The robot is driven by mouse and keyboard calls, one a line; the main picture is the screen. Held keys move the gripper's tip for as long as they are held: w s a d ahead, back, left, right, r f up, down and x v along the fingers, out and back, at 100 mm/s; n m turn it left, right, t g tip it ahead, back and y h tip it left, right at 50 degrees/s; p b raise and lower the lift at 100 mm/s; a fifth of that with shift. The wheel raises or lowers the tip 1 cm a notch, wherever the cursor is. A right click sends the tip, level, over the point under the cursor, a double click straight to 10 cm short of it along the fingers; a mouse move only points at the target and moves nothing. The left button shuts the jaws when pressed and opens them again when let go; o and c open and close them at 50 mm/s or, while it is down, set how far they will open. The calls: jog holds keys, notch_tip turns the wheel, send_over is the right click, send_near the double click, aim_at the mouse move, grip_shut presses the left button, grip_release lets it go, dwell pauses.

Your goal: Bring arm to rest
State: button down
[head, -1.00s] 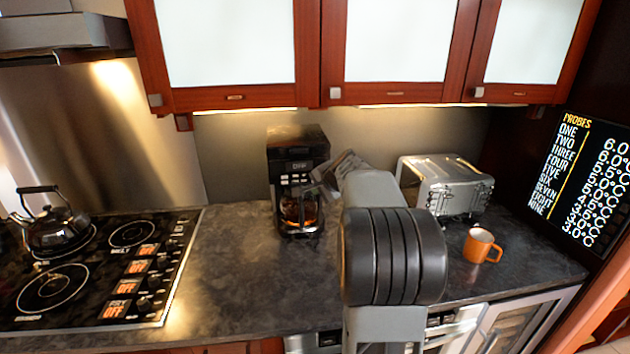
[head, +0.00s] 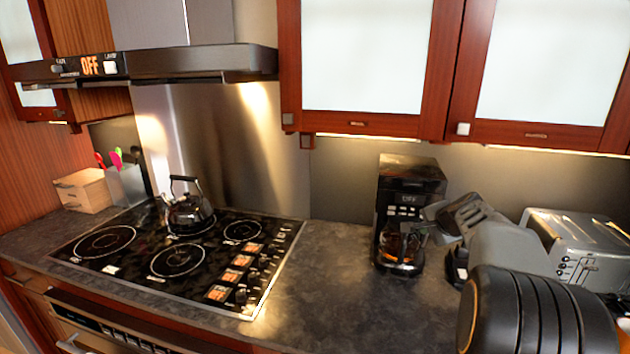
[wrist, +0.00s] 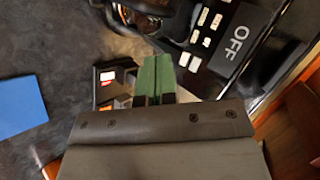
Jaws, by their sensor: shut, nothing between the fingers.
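My arm (head: 535,310) fills the lower right of the head view, in front of the counter and the toaster. My gripper (wrist: 155,66) shows in the wrist view with its two green fingers side by side, shut and empty. It is beside the black coffee maker (wrist: 240,35), whose display reads OFF. In the head view the coffee maker (head: 408,180) stands just left of my arm, and my fingers cannot be made out clearly there.
A silver toaster (head: 585,245) stands behind my arm at the right. A stove (head: 125,255) with a black kettle (head: 188,213) is at the left. A wooden box (head: 83,191) stands in the far left corner. The counter (head: 325,275) between stove and coffee maker is bare.

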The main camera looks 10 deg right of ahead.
jog(key=s+a+f+n+g, duration=0.2)
jog(key=s+a+f+n, duration=0.1)
jog(key=s+a+n, duration=0.5)
jog(key=s+a+f+n+g, duration=0.3)
jog(key=s+a+n, duration=0.5)
jog(key=s+a, duration=0.7)
jog(key=shift+s+a+f+y, duration=0.15)
jog(key=shift+a+f+y, duration=0.15)
jog(key=shift+a+f, duration=0.7)
